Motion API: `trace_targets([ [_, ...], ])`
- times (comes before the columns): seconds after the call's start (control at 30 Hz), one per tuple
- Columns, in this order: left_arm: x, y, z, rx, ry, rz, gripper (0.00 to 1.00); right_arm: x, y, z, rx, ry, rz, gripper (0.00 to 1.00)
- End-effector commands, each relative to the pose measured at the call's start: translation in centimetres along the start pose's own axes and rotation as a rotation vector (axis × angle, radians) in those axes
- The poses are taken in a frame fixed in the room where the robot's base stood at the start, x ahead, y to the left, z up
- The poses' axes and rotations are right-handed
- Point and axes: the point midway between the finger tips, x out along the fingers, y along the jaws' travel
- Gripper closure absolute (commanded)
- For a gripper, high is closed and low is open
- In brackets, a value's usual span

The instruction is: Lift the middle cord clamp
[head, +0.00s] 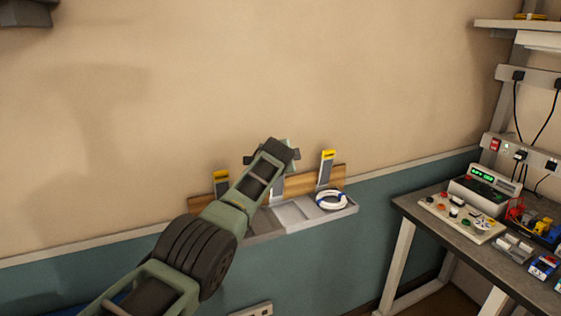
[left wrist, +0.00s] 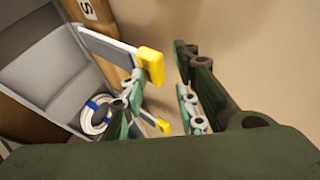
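In the head view a wall rack holds cord clamps with grey levers and yellow tips. The left clamp (head: 221,177) and the right clamp (head: 327,168) both stand up. The middle clamp (head: 278,190) is mostly hidden behind my left gripper (head: 285,155). In the left wrist view the nearer clamp, seemingly the middle one, shows its yellow tip (left wrist: 151,66) by the opening of my left gripper (left wrist: 160,80). Its fingers are apart, one on either side of the tip; contact cannot be told. Another yellow tip (left wrist: 163,125) shows farther off.
A grey tray (head: 292,217) juts out below the wooden board (head: 205,202). A white cord coil (head: 332,200) lies at its right end. A workbench (head: 420,212) with electronics stands at the right. The wall above the rack is bare.

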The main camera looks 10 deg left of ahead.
Motion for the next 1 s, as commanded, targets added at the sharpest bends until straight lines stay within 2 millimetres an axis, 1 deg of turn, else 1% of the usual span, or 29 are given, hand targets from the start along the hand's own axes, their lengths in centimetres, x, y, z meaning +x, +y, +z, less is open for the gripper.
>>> trace_targets([
  [0.03,0.1,-0.4,0.6,0.001,-0.007,-0.008,0.80,0.0,0.0,0.0,0.000,0.000,0.000,0.60],
  [0.27,0.1,-0.3,0.7,0.001,-0.008,-0.006,0.80,0.0,-0.2,-0.1,0.000,0.002,-0.003,0.60],
  [0.47,-0.4,-0.3,0.5,0.001,-0.007,-0.008,0.80,0.0,-0.2,-0.1,0.000,0.001,-0.003,0.60],
  [0.77,-2.1,-0.3,0.6,0.002,-0.008,-0.009,0.80,0.0,-0.3,-0.1,0.000,0.001,-0.003,0.60],
  [1.0,-4.3,-0.2,0.2,0.000,-0.004,-0.007,0.80,0.0,-0.3,-0.1,0.000,0.001,-0.003,0.60],
])
